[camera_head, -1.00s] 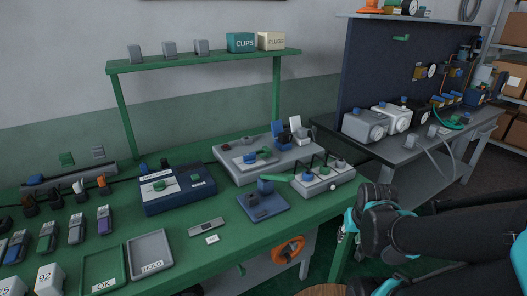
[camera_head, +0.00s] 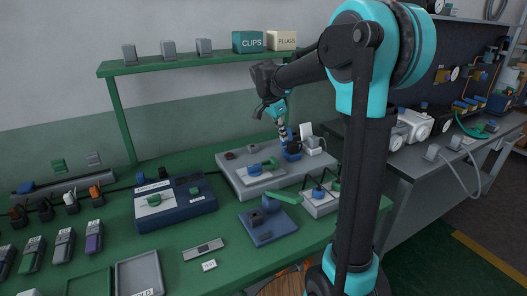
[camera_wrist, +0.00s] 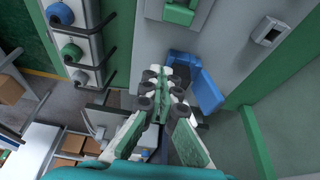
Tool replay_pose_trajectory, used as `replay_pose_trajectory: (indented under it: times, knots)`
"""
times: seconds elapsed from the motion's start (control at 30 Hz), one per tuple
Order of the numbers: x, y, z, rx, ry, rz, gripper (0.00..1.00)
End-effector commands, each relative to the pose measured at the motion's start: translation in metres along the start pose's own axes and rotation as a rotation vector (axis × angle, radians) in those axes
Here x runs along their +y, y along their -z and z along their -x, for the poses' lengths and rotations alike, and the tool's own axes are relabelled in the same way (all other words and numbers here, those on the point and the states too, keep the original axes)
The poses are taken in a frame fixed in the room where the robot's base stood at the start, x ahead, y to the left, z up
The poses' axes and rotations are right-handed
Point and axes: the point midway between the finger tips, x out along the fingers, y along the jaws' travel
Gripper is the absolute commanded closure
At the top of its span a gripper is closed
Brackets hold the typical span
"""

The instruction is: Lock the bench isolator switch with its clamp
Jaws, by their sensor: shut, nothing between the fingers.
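A grey panel (camera_head: 232,182) on the green bench carries a green-handled switch (camera_head: 262,167); I cannot tell for sure that this is the isolator. A blue hinged clamp (camera_head: 291,153) stands at the panel's back right corner, and a white-flapped piece (camera_head: 308,131) is beside it. In the wrist view the blue clamp (camera_wrist: 208,92) shows its opened flap, right of and partly behind my fingers. A green part (camera_wrist: 180,14) is at the top. My gripper (camera_head: 283,136) points down over the clamp, shut and empty. I cannot tell whether it touches the clamp.
A navy box (camera_head: 180,205) with a green handle stands to the left. A blue plate (camera_head: 268,229) and a grey box with several knobs (camera_head: 322,205) are in front. A shelf (camera_head: 190,64) is behind. The bench's front strip is partly clear.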

Motion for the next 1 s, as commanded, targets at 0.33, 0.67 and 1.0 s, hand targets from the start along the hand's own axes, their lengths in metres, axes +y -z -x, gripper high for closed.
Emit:
replay_pose_trajectory:
  times: [0.33,0.67,1.0]
  knots:
    - [-0.005,0.002,-0.028,0.006,-0.007,-0.031,1.0]
    - [-0.005,0.002,-0.093,0.006,-0.006,-0.03,1.0]
    - [-0.005,-0.033,-0.086,0.006,-0.006,-0.027,1.0]
